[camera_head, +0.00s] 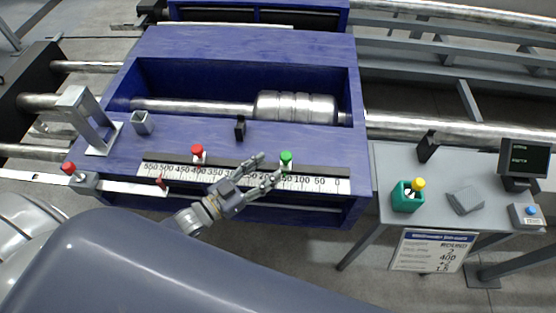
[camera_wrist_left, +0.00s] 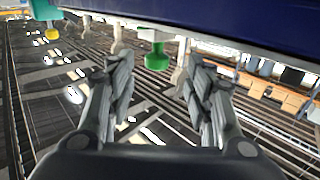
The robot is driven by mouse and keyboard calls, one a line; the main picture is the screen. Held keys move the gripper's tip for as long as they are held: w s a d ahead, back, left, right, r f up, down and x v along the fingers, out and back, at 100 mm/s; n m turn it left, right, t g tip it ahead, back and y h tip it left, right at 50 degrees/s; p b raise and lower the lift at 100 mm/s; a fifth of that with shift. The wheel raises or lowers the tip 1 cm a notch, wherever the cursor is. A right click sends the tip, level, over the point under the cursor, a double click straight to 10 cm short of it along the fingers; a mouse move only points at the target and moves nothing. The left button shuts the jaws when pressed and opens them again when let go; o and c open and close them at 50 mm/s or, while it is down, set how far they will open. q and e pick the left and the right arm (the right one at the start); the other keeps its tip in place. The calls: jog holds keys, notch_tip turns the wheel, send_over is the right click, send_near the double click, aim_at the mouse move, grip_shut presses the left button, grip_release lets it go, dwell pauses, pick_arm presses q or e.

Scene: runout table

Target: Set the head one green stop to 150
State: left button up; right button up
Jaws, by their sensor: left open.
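The green stop (camera_head: 286,158) stands on the white numbered scale (camera_head: 325,182), near the marks just left of 100; its exact reading is partly hidden by my gripper. My left gripper (camera_head: 270,167) is open at the scale, just left of the green stop. In the left wrist view the green stop (camera_wrist_left: 157,58) shows between and beyond the two open fingers (camera_wrist_left: 160,95), apart from both. A red stop (camera_head: 197,151) stands farther left on the same scale. My right gripper is not in view.
The blue machine bed (camera_head: 240,50) holds a metal roller (camera_head: 295,106). A small black block (camera_head: 240,129) stands behind the scale. A red-knobbed lever (camera_head: 68,168) is at the left.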

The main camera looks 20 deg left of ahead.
aim_at(248, 182)
pick_arm(q)
jog(key=v, duration=0.5)
dwell(0.5)
